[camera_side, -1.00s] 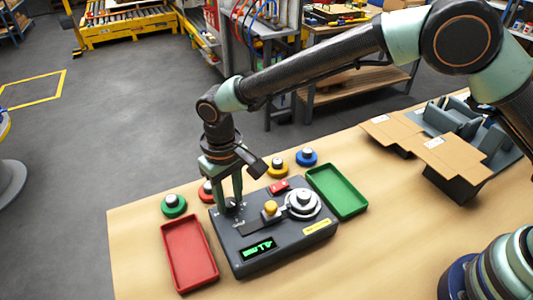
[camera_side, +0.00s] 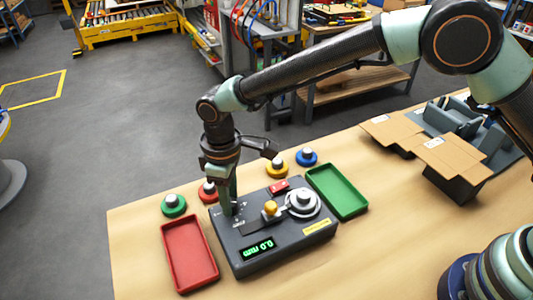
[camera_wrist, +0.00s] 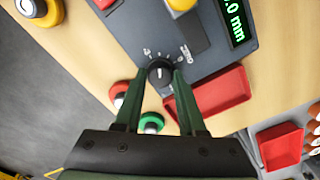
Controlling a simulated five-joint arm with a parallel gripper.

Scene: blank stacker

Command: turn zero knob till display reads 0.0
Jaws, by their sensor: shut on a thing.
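The zero knob (camera_wrist: 160,71) is a small black dial with a white pointer line and printed scale marks, on a dark grey gauge box (camera_side: 285,238). My gripper (camera_wrist: 160,79) has one finger on each side of the knob and is shut on it. In the side view my gripper (camera_side: 231,208) reaches down to the box's left end and hides most of the knob. The green-lit display (camera_side: 258,248) on the box's front appears upside down in the side view and reads 0.0 mm. The wrist view shows only part of the display (camera_wrist: 235,20), ending in ".0 mm".
A red tray (camera_side: 190,254) stands left of the box and a green tray (camera_side: 337,191) right of it. Green (camera_side: 174,206), red (camera_side: 207,192), yellow (camera_side: 277,167) and blue (camera_side: 306,157) round pieces stand behind. The box carries a yellow-topped lever (camera_side: 270,208) and a silver round stage (camera_side: 303,202).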

